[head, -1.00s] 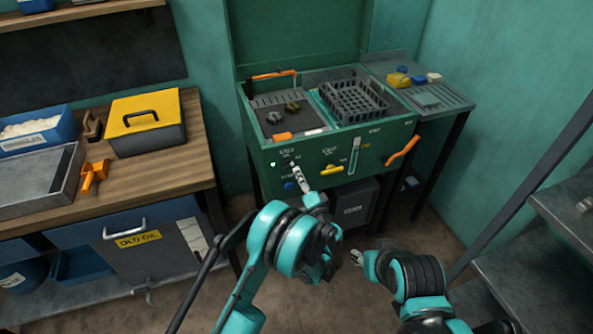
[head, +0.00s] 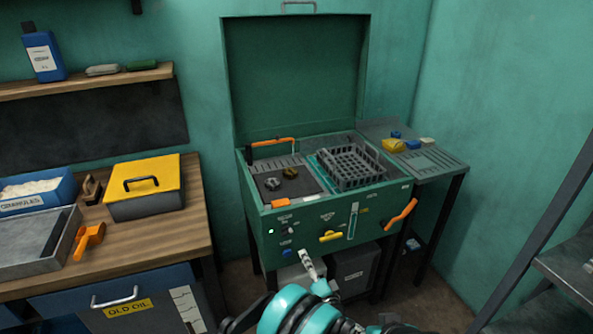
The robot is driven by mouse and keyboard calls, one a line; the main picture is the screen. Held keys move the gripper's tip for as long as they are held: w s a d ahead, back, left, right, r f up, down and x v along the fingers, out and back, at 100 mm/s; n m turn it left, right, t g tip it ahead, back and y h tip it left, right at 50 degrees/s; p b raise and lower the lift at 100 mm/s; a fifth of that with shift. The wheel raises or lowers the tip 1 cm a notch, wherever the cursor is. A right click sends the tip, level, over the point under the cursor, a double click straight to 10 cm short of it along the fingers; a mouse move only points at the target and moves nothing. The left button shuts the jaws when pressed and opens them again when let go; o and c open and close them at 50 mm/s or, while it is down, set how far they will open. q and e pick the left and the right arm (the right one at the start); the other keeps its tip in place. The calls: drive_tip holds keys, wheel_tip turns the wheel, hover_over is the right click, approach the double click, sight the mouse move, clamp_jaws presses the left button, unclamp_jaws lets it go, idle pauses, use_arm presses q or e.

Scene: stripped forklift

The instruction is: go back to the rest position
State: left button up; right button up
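My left gripper (head: 308,264) points up from the bottom middle, in front of the lower front panel of the green washer cabinet (head: 262,222). It looks narrow and seems to hold nothing; its finger gap cannot be made out. My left arm's teal and black links fill the bottom edge below it.
The cabinet's lid (head: 295,80) stands open, with a black basket (head: 350,167) inside. A side table (head: 445,165) adjoins it. A wooden bench (head: 190,222) with a yellow-lidded box (head: 145,187) is at left. A grey shelf (head: 570,268) stands at right.

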use_arm(q)
drive_tip(key=s+a+r+n+g, duration=0.3)
drive_tip(key=a+r+g, duration=0.15)
drive_tip(key=a, duration=0.45)
drive_tip(key=s+a+r+n+g, duration=0.25)
drive_tip(key=a+r, duration=0.35)
drive_tip(key=a, duration=0.3)
drive_tip(key=s+a+n+g+h, duration=0.1)
drive_tip(key=s+a+n+h, duration=0.1)
drive_tip(key=s, duration=0.9)
drive_tip(key=s+a+n+g+h, duration=0.2)
drive_tip(key=s+a+n+h, duration=0.1)
drive_tip(key=s, duration=0.8)
drive_tip(key=shift+s+a+r+h, duration=0.25)
drive_tip(key=shift+s+r+h, duration=0.05)
drive_tip(key=shift+s+r, duration=0.1)
